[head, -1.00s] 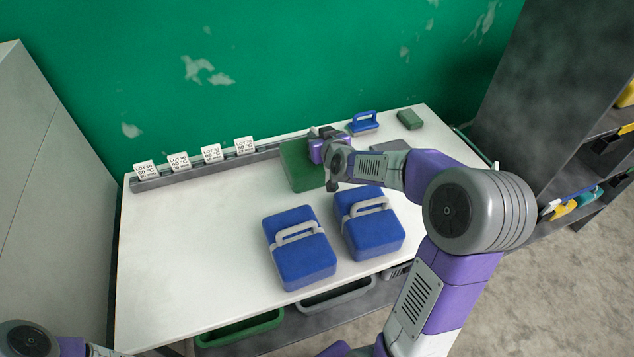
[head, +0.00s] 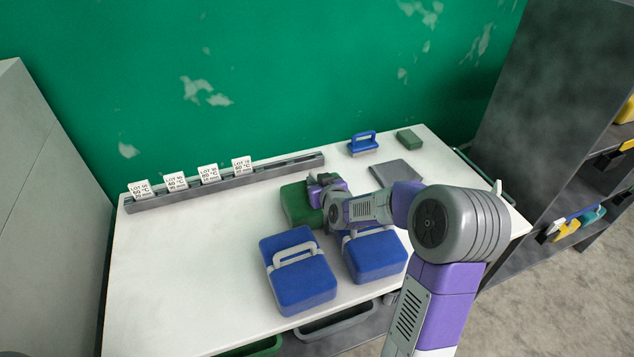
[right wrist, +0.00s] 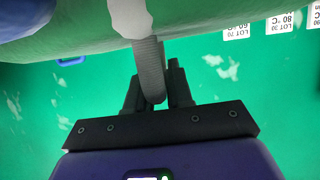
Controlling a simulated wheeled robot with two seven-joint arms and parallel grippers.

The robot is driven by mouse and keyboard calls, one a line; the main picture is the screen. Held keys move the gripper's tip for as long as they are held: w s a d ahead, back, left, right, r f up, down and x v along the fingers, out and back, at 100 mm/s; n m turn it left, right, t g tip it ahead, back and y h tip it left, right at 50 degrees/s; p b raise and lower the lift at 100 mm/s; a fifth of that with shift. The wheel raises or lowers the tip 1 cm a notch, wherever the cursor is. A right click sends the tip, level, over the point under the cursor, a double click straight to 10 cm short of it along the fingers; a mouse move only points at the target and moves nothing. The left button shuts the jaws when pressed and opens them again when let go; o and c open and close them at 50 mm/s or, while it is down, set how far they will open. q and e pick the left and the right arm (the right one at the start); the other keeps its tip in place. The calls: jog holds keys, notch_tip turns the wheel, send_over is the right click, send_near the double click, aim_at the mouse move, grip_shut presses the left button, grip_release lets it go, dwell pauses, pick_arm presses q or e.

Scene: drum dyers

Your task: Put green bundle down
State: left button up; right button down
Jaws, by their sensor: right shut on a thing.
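The green bundle (head: 298,205) is at the middle of the white table, behind the two blue bundles. In the right wrist view, the fingers (right wrist: 158,90) close on the grey strap (right wrist: 149,62), with the green bundle (right wrist: 210,22) along the top of the picture. One blue bundle (head: 305,287) lies at front left; the other blue bundle (head: 375,258) lies right of it, partly hidden by my arm. Whether the green bundle touches the table cannot be told. My left gripper is out of view.
A grey rail (head: 280,170) with several lot cards stands along the back edge. A blue-handled brush (head: 364,143), a green block (head: 410,139) and a grey plate (head: 396,172) are at back right. The table's left side (head: 180,270) is clear.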

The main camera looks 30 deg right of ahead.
jog(key=c, duration=1)
grip_release()
